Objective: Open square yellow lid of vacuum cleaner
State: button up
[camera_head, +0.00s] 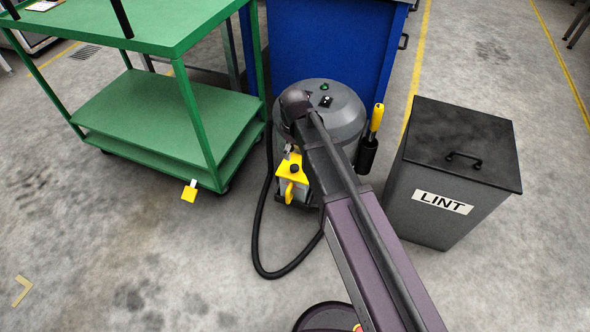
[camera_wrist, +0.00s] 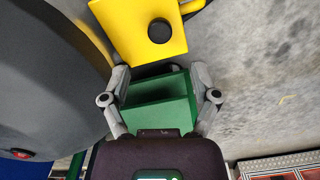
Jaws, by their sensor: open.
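The vacuum cleaner (camera_head: 345,105) is a grey drum standing on the floor in front of a blue cabinet. Its square yellow lid (camera_head: 291,171), with a black knob and a yellow handle, is low on its near left side and looks shut. In the wrist view the yellow lid (camera_wrist: 133,28) is at the top, just beyond the fingertips, with its handle at the upper right. My gripper (camera_wrist: 160,73) is open and empty, its fingers apart below the lid. In the head view my arm hides part of the drum and most of the gripper.
A grey lint bin (camera_head: 420,190) stands right of the vacuum. A green cart (camera_head: 150,110) with a hanging yellow tag is at the left. A black hose (camera_head: 257,225) loops on the floor. A yellow-handled brush (camera_head: 376,118) hangs on the drum's right. The left foreground floor is clear.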

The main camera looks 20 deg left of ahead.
aim_at(294, 166)
jog(key=shift+f+b, duration=3.55)
jog(key=shift+f, duration=0.3)
grip_shut()
jog(key=shift+d, duration=0.15)
